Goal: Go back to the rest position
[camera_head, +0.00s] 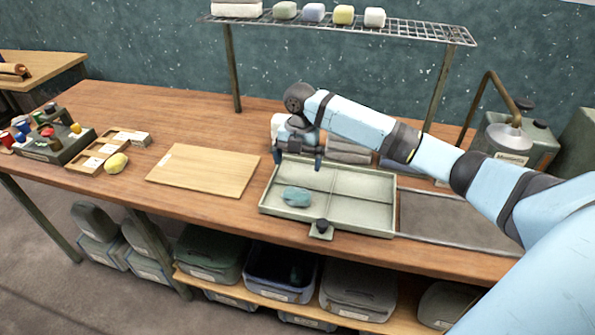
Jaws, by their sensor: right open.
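My right arm reaches in from the right edge, over the table (110,102). My right gripper (296,160) is open and empty, with its fingers pointing down above the back left part of a pale green divided tray (372,215). A teal oval piece (296,196) lies in the tray's front left part, apart from the fingers. My left gripper is not in view.
A wooden board (205,170) lies left of the tray. Further left are a yellow piece (116,163), a wooden sorter (90,157) and a rack of coloured items (52,145). A wire shelf (420,31) stands behind. A grey basin (450,222) lies right.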

